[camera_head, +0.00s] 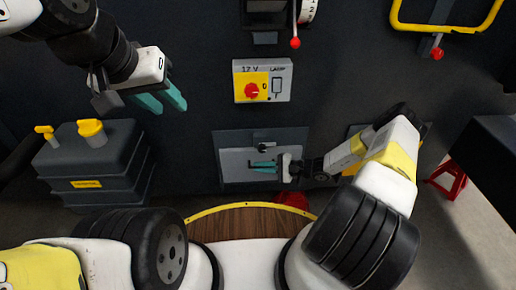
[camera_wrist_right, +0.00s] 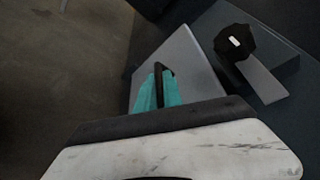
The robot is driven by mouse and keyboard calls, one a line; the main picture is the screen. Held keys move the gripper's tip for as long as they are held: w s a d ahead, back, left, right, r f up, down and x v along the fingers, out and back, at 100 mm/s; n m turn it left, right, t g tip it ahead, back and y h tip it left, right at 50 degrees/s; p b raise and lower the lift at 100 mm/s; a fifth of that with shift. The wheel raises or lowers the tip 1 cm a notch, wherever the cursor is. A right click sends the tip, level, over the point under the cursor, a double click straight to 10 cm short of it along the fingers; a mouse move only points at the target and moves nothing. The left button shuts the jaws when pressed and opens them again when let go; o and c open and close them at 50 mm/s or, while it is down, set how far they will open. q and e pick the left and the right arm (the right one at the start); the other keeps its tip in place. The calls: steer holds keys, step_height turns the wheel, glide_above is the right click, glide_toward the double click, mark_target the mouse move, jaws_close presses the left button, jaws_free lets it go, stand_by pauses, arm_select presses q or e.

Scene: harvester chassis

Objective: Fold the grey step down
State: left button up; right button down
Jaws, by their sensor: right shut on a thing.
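The grey step (camera_head: 233,170) is a light grey plate in a darker frame, low on the dark chassis wall. In the right wrist view the plate (camera_wrist_right: 190,62) stands out at an angle, with a black handle (camera_wrist_right: 158,70) on it. My right gripper (camera_head: 254,167) is in front of the plate. Its teal fingers (camera_wrist_right: 158,88) are shut on the black handle. A black knob (camera_wrist_right: 235,42) on a grey bar sits beside the plate; it also shows above it in the head view (camera_head: 263,148). My left gripper (camera_head: 169,107) is open and empty, in the air at upper left.
A switch box (camera_head: 277,80) with a red knob is above the step. A dark tank (camera_head: 95,165) with yellow caps stands at left. A yellow rail (camera_head: 445,28) is at upper right and a red stand (camera_head: 450,178) at right. Floor shows in the right wrist view.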

steer(key=shift+s, duration=0.15)
steer(key=s+f+n+t+y, duration=0.1)
steer(key=s+f+n, duration=0.3)
steer(key=s, duration=0.3)
steer(key=shift+f+n+t+y, duration=0.3)
steer(key=shift+f+n, duration=0.1)
steer(key=shift+f, duration=0.25)
arm_select(q)
steer(key=shift+c, duration=0.3)
